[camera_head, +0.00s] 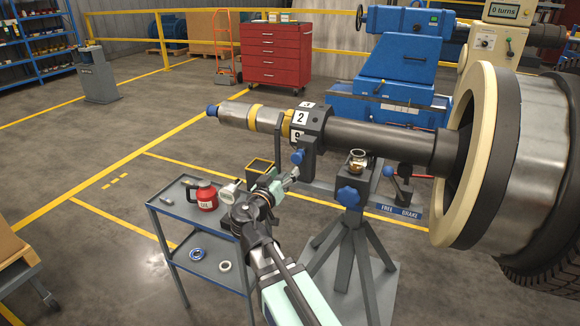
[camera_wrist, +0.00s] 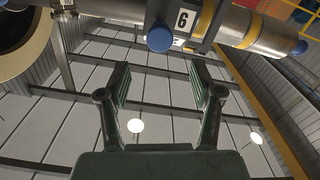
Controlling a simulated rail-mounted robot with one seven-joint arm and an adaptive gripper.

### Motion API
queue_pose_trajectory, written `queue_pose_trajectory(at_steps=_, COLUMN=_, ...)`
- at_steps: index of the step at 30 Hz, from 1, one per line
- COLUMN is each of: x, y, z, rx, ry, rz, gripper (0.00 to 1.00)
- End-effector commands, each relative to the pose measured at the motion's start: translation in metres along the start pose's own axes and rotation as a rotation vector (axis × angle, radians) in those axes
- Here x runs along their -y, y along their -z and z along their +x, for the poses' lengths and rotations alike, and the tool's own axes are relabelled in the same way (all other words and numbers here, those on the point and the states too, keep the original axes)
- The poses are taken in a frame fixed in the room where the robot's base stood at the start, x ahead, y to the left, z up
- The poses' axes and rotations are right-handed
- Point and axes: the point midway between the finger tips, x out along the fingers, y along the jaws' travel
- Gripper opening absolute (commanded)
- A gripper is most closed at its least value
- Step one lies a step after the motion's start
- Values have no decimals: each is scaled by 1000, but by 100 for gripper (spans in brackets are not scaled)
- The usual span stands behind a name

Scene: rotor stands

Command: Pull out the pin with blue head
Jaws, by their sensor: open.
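The pin's blue head (camera_head: 297,157) sticks out below the dark numbered collar (camera_head: 318,122) on the shaft. In the wrist view the round blue head (camera_wrist: 160,38) lies just beyond my fingertips, roughly centred between them, beside a plate marked 6 (camera_wrist: 184,19). The rest of the pin is hidden behind its head. My gripper (camera_wrist: 160,72) is open and empty, with both fingers pointing up at the collar and no visible contact with the head. In the head view my gripper (camera_head: 290,178) is just below the blue head, small and partly hard to make out.
The dark shaft (camera_head: 380,140) runs right to a large rotor wheel (camera_head: 480,165). A cart (camera_head: 190,250) with a red can (camera_head: 204,196) is at left. Open floor lies further left.

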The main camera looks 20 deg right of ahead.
Motion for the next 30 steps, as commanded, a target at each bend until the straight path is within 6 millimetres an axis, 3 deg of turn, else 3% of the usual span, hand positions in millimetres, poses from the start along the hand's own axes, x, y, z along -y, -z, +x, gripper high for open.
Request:
queue_pose_trajectory(at_steps=6, x=0, y=0, z=-23, rx=0, ry=0, rz=0, gripper=65)
queue_pose_trajectory(at_steps=23, x=-1, y=-1, z=-25, rx=4, ry=-5, rz=-62, gripper=65)
queue_pose_trajectory(at_steps=28, x=0, y=-27, z=-28, rx=121, ry=15, rz=-184, gripper=65)
queue_pose_trajectory(at_steps=30, x=6, y=-58, z=-32, rx=218, ry=49, rz=-247, gripper=65)
